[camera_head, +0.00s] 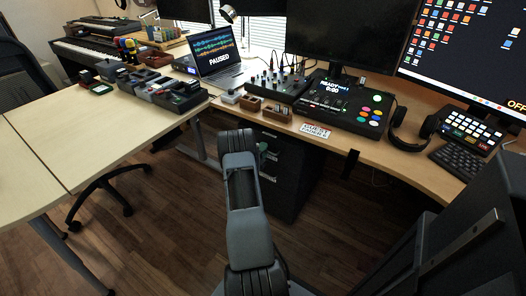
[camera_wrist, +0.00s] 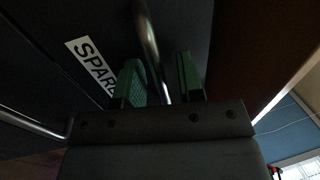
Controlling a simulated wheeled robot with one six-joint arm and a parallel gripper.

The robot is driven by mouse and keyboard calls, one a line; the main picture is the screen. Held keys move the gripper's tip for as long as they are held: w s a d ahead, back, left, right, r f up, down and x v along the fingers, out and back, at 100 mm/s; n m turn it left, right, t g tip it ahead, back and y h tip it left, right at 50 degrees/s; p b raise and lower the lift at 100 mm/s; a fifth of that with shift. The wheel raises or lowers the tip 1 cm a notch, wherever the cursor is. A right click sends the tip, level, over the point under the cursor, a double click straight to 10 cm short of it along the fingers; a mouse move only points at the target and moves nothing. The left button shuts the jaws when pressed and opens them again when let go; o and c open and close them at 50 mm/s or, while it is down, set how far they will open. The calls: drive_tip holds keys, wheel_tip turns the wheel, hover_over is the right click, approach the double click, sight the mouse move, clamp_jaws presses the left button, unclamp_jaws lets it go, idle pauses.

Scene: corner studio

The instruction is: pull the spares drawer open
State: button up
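The spares drawer's dark front (camera_wrist: 100,25) fills much of the wrist view, with a white label (camera_wrist: 92,68) of which "SPARE" is readable. Its metal bar handle (camera_wrist: 152,45) runs between the two green fingers of my gripper (camera_wrist: 160,82). The fingers are apart, one on each side of the bar, with a visible gap, so the gripper looks open around the handle. In the head view the dark drawer cabinet (camera_head: 291,176) stands under the desk. My arm hides part of it and most of the gripper there.
Another metal bar (camera_wrist: 32,123) crosses the lower left of the wrist view. The wooden desk (camera_head: 352,141) above the cabinet carries a mixer, a console (camera_head: 345,104) and headphones (camera_head: 412,130). A pale table (camera_head: 85,138) stands at left, with a black chair base (camera_head: 105,190) below. Some wooden floor is clear.

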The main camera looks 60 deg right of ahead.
clamp_jaws()
idle(0.3)
idle(0.3)
